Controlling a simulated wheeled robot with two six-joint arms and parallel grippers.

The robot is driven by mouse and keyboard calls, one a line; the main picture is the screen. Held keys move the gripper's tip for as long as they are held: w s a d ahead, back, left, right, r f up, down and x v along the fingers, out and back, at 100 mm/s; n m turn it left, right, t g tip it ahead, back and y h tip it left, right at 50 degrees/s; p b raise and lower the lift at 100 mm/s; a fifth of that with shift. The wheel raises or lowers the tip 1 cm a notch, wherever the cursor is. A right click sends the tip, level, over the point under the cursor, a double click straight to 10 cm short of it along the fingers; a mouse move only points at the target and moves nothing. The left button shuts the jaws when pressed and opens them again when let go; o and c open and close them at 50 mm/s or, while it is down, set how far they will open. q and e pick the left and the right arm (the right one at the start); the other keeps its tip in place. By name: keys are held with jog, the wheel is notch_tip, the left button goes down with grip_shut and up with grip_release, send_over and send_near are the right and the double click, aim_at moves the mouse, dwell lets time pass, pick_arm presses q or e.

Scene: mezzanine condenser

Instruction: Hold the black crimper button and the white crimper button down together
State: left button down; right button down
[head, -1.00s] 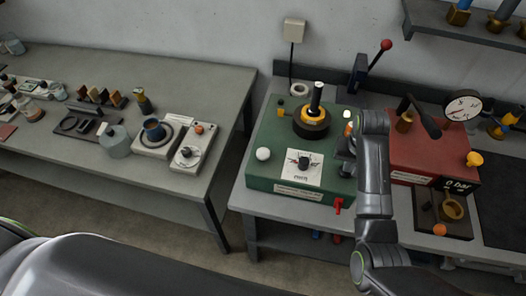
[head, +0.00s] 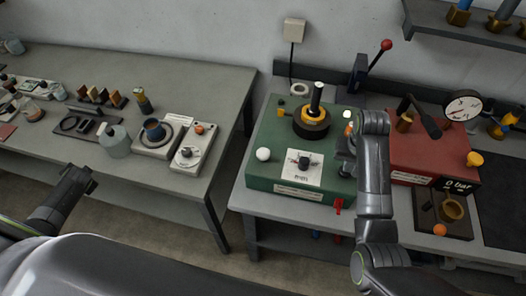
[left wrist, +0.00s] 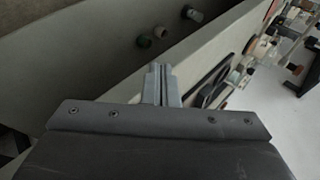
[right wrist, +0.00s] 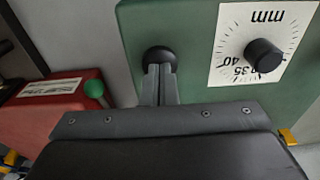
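The crimper is a green box (head: 313,192) on the right bench, with a dial plate and a black ring tool on top. Its white button (head: 263,154) is a round ball at the left of the top, with nothing touching it. The black button (right wrist: 159,57) shows in the right wrist view, right at the fingertips of my shut right gripper (right wrist: 160,70); I cannot tell whether it is pressed. In the head view my right arm hides it. My left gripper (left wrist: 160,70) is shut and empty, away from the crimper, near the left bench side.
A red box (head: 425,152) with a gauge (head: 463,107) stands right of the crimper. A red-knobbed lever (head: 386,45) rises behind. The left bench (head: 228,90) carries a jar, dishes and instruments. A floor gap separates the benches.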

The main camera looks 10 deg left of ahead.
pick_arm(q)
jog(key=w+a+r+t+y, duration=0.15)
jog(key=w+a+r, duration=0.3)
jog(key=r, duration=0.75)
jog(key=w+a+r+y, duration=0.2)
jog(key=w+a+r, duration=0.25)
jog(key=r, duration=0.65)
jog(key=w+r+y, duration=0.1)
jog(key=w+r, duration=0.1)
jog(key=r, duration=0.7)
jog(key=w+r+y, duration=0.1)
jog(key=w+r, duration=0.1)
jog(key=r, duration=0.7)
jog(key=n+g+h, duration=0.3)
jog(key=h, duration=1.1)
send_near(263, 151)
jog(key=shift+y, duration=0.25)
jog(key=shift+d+x, duration=0.15)
jog(key=shift+x, duration=1.4)
jog(key=shift+d+x, duration=0.1)
jog(key=shift+x, duration=1.5)
